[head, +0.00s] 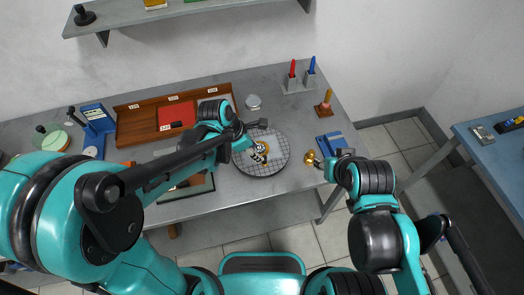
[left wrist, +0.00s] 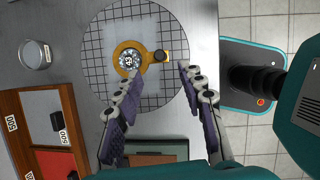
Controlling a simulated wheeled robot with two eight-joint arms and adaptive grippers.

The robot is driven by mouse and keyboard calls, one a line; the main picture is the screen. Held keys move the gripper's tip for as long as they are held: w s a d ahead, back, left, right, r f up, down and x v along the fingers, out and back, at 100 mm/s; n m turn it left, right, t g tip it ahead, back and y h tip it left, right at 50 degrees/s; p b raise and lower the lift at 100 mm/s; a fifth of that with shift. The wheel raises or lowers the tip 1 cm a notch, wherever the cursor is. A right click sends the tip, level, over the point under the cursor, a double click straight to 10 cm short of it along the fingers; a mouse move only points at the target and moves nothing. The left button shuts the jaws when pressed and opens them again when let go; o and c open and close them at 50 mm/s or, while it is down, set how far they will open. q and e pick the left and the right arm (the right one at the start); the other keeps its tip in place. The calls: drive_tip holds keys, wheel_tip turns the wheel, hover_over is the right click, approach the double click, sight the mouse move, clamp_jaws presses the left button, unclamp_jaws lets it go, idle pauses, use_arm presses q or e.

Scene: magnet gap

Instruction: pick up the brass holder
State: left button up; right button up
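The brass holder (left wrist: 128,52) is a flat yellow ring with a silver numbered disc inside and a dark knob at its side. It lies on a round gridded plate (left wrist: 95,45). In the head view the holder (head: 260,150) is near the plate's middle, partly hidden by my left gripper (head: 250,137). In the left wrist view my left gripper (left wrist: 162,76) is open, fingers wide apart with nothing between the tips; the holder is just beyond them. My right gripper (head: 328,164) is at the table's right edge, beside a small golden object (head: 311,157); its fingers are too unclear to read.
A wooden tray (head: 127,128) with labelled compartments stands left of the plate. A clear round dish (head: 253,101) is behind the plate. A stand with red and blue pens (head: 300,83) and a wooden-based brush (head: 325,105) are at the back right. A blue item (head: 332,144) lies near my right gripper.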

sight(264, 157)
use_arm(q)
drive_tip(key=shift+n, duration=0.3)
drive_tip(key=b+x, duration=0.2)
drive_tip(key=x, duration=0.6)
drive_tip(key=shift+d+f+b, duration=0.1)
drive_tip(key=shift+d+b, duration=0.2)
drive_tip(key=shift+b, duration=0.05)
clamp_jaws()
